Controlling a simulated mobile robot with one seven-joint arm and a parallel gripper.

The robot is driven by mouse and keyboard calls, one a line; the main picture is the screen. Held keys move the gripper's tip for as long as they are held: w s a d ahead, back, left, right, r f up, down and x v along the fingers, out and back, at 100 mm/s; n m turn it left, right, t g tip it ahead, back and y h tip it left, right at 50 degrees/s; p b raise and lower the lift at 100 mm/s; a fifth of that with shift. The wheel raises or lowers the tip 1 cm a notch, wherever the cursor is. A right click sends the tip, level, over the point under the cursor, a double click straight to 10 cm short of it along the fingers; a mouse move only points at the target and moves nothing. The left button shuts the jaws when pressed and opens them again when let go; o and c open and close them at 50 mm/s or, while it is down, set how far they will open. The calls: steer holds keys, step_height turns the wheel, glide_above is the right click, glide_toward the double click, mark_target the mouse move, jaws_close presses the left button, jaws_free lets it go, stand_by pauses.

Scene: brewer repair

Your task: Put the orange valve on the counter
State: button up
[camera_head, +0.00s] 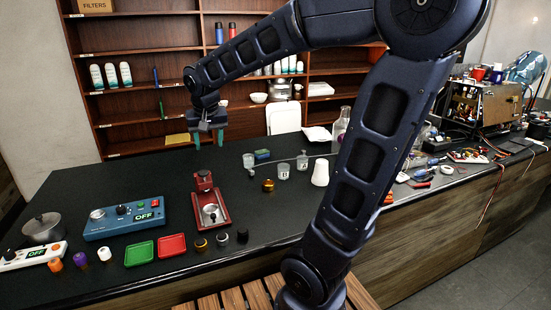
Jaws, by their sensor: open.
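A small orange piece (55,265), which looks like the orange valve, is at the far left front of the dark counter (150,190). It stands at the front edge of a white box (30,256) with a green OFF display; I cannot tell if it is attached to the box or only beside it. My gripper (208,142) is open, with teal fingers pointing down and nothing visible between them. It hangs above the back part of the counter, far to the right of the orange piece and behind it.
A blue box (124,220) with an OFF display, a pot (42,228), a green tray (139,253), a red tray (172,246) and a red device (210,207) stand on the counter. Small purple and white pieces stand near the orange one. Shelves rise behind.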

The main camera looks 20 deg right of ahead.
steer(key=s+d+f+t, duration=0.1)
steer(key=s+d+f, duration=0.1)
steer(key=s+d, duration=1.2)
steer(key=shift+s+d+f, duration=0.15)
steer(key=shift+s+d, duration=0.1)
steer(key=shift+d, duration=0.75)
